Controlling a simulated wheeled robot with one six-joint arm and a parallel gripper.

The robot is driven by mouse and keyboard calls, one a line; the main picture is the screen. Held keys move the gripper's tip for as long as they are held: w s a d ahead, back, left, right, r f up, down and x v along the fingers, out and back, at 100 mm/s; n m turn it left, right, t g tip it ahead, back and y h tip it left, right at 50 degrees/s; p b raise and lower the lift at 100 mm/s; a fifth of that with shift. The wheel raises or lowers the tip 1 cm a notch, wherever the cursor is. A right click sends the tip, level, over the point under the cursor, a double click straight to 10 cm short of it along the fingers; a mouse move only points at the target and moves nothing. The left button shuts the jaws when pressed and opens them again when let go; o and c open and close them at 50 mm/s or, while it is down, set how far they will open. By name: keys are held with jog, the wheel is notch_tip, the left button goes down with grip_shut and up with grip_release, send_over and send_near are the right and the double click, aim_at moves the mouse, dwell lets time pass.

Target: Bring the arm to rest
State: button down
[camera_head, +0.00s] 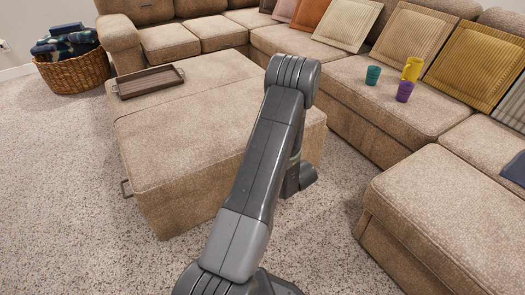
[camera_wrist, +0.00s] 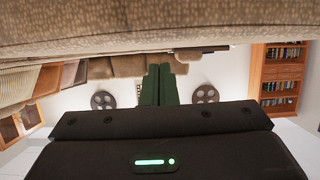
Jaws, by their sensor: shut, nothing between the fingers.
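My arm (camera_head: 255,180) rises from the bottom of the head view to a bent elbow in front of the ottoman's right side, and its far part drops behind the near link. My gripper is hidden in the head view. In the wrist view my gripper (camera_wrist: 159,68) has its two dark green fingers side by side, shut with nothing between them. Beige fabric (camera_wrist: 130,25) fills the top of that view, close to the camera; the fingers appear apart from it, but the gap is hard to judge.
The beige ottoman (camera_head: 180,155) carries a wooden tray (camera_head: 150,82). A sectional sofa (camera_head: 350,90) wraps behind and right, with teal (camera_head: 373,75), yellow (camera_head: 411,69) and purple (camera_head: 404,91) cups on its seat. A basket (camera_head: 75,73) stands far left. Carpet is clear at left.

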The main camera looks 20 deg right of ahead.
jog(key=shift+s+d+r, duration=0.1)
jog(key=shift+s+r, duration=0.5)
jog(key=shift+s, duration=0.2)
jog(key=s+f+b+x, duration=0.1)
jog(key=b+x, duration=0.3)
jog(key=x, duration=0.8)
jog(key=shift+w+f+g, duration=0.3)
jog(key=shift+w+f, duration=0.05)
jog(key=shift+f, duration=0.6)
